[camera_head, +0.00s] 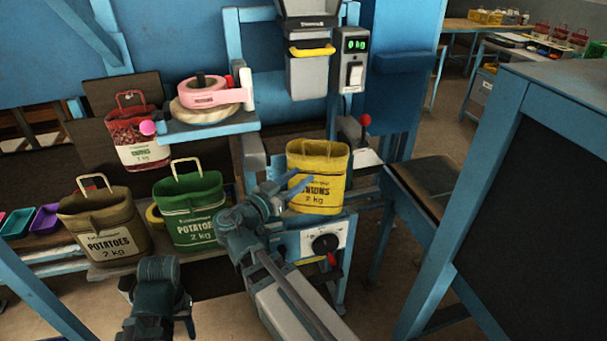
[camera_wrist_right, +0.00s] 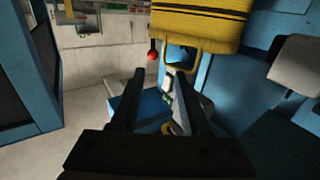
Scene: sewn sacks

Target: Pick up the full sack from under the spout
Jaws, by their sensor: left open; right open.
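The yellow sack (camera_head: 320,185), labelled "2 kg" with its front print partly covered, stands upright on a blue ledge (camera_head: 325,223) below the grey spout (camera_head: 308,75). My right gripper (camera_head: 293,181) is open in front of the sack's left side, its fingers overlapping the label. In the right wrist view the sack (camera_wrist_right: 205,22) appears upside down at the top, with its handle loop (camera_wrist_right: 188,68) hanging near the open fingertips (camera_wrist_right: 160,73). My left gripper (camera_head: 158,305) is low at the bottom left, open and away from the sack.
A brown potatoes sack (camera_head: 105,230) and a green potatoes sack (camera_head: 190,215) stand at left. A red sack (camera_head: 137,138) is behind them. A pink tape roll (camera_head: 205,93) sits on a blue shelf. A red-knobbed lever (camera_head: 364,121) stands right of the yellow sack. A blue-framed dark panel (camera_head: 530,200) blocks the right.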

